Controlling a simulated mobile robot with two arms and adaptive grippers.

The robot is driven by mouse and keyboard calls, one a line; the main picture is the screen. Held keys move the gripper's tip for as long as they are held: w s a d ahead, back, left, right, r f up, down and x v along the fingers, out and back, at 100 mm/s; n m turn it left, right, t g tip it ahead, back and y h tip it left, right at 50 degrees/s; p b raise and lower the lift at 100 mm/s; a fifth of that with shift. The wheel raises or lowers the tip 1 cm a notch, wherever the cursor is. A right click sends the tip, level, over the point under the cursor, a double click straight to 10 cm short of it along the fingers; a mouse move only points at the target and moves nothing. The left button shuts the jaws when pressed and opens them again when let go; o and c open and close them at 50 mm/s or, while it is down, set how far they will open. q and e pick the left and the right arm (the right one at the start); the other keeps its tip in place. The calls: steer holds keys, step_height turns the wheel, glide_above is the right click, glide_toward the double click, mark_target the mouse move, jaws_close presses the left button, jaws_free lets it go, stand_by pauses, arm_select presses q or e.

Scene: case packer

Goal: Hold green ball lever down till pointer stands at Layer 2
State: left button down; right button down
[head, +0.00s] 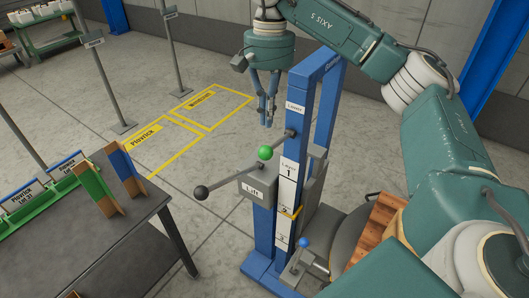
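The layer scale (288,172) on the post's front reads 1 at top, with 2 and 3 below. The yellow pointer (290,213) crosses the scale around the 2 tile, partly covering it; its exact alignment is hard to tell. My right gripper (268,122) points down, its fingers converging and looking shut and empty. Its tips appear just above the green ball in the picture, with a visible gap. My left gripper is not in view.
A black ball lever (201,192) sticks out left by the "Lift" box (258,187). A blue ball lever (304,242) is low on the right. A grey table (130,245) with green and blue boards stands left. Yellow-marked floor behind is clear.

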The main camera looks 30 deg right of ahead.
mark_target(266, 148)
steer(key=shift+f, duration=0.1)
steer(key=f+b, duration=0.6)
steer(key=shift+s+a+f, duration=0.25)
steer(key=shift+s+f, duration=0.05)
steer(key=shift+f, duration=0.1)
steer(key=shift+f+b, duration=1.1)
steer(key=shift+f, duration=0.5)
steer(key=shift+w+r, duration=0.1)
steer(key=shift+r, duration=0.05)
steer(key=w+d+p, duration=0.2)
steer(key=shift+d+r+p, duration=0.1)
steer(key=shift+r+p, duration=0.2)
steer(key=shift+r, duration=0.1)
